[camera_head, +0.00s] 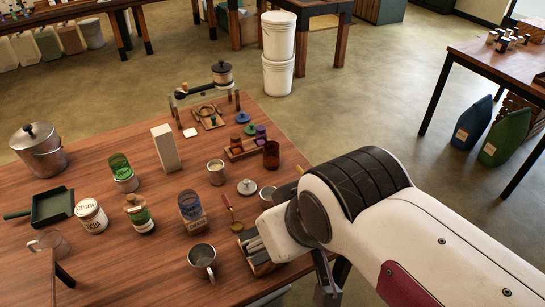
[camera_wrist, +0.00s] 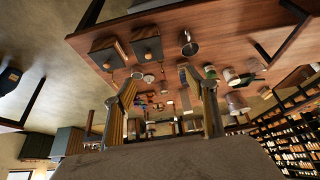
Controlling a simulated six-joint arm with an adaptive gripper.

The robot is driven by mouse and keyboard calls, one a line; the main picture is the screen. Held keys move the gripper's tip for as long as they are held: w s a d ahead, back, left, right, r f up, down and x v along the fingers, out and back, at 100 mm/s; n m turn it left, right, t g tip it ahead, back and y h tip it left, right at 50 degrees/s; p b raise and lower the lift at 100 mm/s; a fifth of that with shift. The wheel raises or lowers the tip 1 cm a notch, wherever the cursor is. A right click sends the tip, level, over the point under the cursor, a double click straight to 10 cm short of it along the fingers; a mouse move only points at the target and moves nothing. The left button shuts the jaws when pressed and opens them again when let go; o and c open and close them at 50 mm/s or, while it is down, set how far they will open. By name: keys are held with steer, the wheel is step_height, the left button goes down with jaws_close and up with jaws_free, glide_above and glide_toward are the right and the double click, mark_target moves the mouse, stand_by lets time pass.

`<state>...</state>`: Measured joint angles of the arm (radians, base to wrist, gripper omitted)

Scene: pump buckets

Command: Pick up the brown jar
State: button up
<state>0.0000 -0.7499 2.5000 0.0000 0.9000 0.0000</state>
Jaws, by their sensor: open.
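A brown, amber-coloured glass jar (camera_head: 271,155) stands upright on the wooden table near its right edge, behind a metal lid. It is the thing that best fits the brown jar. My gripper (camera_wrist: 168,92) is open in the wrist view, with its two fingers wide apart and nothing between them. The table shows beyond the fingers, with small items too tiny to tell apart. In the head view my arm hides most of the gripper, and the jar stands clear of it, up and to the left of my arm.
The table (camera_head: 105,268) is crowded. A white block (camera_head: 165,148), a cocoa tin (camera_head: 91,216), a metal mug (camera_head: 202,261), a steel pot (camera_head: 38,150) and a wooden rack with coloured pieces (camera_head: 240,153) stand on it. White buckets (camera_head: 278,76) are stacked on the floor behind.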

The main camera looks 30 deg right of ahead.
steer(key=shift+o, duration=0.5)
steer(key=t, duration=0.8)
glide_above(276, 154)
steer(key=s, duration=0.2)
step_height(276, 154, down, 19)
steer(key=shift+a+f, duration=0.1)
steer(key=shift+f, duration=0.1)
steer(key=shift+f, duration=2.85)
